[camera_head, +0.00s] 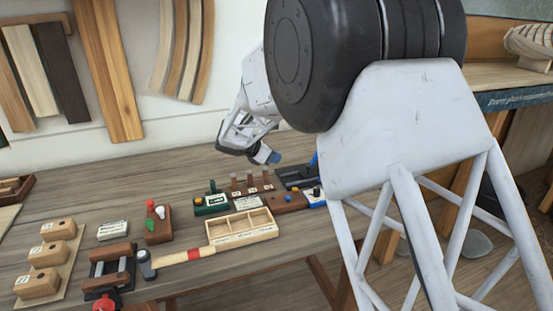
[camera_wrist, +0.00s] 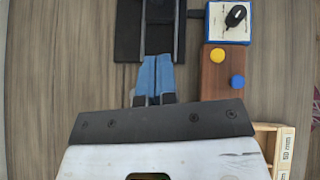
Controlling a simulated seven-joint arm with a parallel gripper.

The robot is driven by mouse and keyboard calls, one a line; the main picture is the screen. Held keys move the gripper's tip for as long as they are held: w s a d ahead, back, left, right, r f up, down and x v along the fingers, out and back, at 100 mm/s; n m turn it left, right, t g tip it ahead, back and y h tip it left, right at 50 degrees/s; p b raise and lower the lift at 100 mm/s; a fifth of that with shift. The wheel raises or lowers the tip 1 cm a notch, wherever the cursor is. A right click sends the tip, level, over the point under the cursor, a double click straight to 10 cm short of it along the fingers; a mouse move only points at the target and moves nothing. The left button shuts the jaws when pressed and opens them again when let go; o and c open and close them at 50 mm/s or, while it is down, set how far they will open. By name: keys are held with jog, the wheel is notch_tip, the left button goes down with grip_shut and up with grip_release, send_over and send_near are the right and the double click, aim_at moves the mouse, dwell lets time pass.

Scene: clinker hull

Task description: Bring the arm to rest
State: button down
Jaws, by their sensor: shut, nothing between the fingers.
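My gripper (camera_head: 270,157) hangs above the back of the bench, bent down from my large arm links. In the wrist view my gripper (camera_wrist: 154,98) shows two blue fingertips pressed together, with nothing between them. It points toward a black rail-like fixture (camera_wrist: 161,30), and I cannot tell its exact height above the bench. In the head view part of the fixture (camera_head: 296,172) shows behind and beside the gripper, and my arm hides some of the bench there.
A brown block with yellow and blue knobs (camera_wrist: 222,72) and a blue-white box (camera_wrist: 228,22) lie right of the gripper in the wrist view.

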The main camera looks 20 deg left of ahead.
jog(key=shift+d, duration=0.1)
dwell(0.3)
jog(key=s+d+r+m+g, duration=0.2)
jog(key=s+d+r+m, duration=0.2)
jog(key=d, duration=0.8)
jog(key=s+d+r+m+g+y, duration=0.1)
jog(key=s+d+r+m, duration=0.35)
jog(key=d, duration=0.85)
jog(key=s+d+r+m+g, duration=0.2)
jog(key=s+d+r+m, duration=0.25)
jog(key=d, duration=0.75)
jog(key=s+d+f+m+y, duration=0.1)
jog(key=s+d+m, duration=0.4)
jog(key=s, duration=0.5)
jog(key=s+d+f+m+y, duration=0.1)
jog(key=s+d+m+y, duration=0.1)
jog(key=s+d+m, duration=0.3)
jog(key=s+d+f+m+g+y, duration=0.1)
jog(key=s+d+m, duration=0.5)
jog(key=s, duration=0.9)
jog(key=d+y, duration=0.1)
jog(key=d, duration=0.2)
jog(key=shift+d+f, duration=0.25)
jog(key=shift+d, duration=0.05)
